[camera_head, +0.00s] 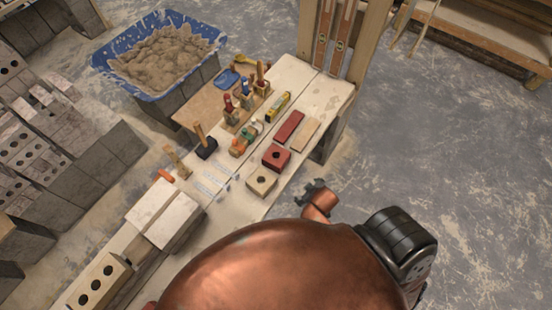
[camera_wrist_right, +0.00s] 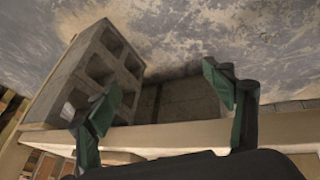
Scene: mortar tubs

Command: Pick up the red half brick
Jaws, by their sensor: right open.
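The red half brick (camera_head: 276,158) is a short red block with a dark round hole in its top. It lies on the pale workbench (camera_head: 318,97), behind a cream half brick (camera_head: 261,181). My right gripper (camera_head: 314,188) is just off the bench's right edge, to the right of and nearer than the red half brick, apart from it. In the right wrist view its two green fingers (camera_wrist_right: 165,100) are spread with nothing between them. The red half brick cannot be made out in that view. My left gripper is not in view.
A long red piece (camera_head: 289,126) and a tan strip (camera_head: 304,134) lie behind the brick. A yellow level (camera_head: 277,106) and tools lie to the left. A blue mortar tub (camera_head: 158,53) stands at the back left. A grey hollow block (camera_wrist_right: 90,75) shows in the wrist view.

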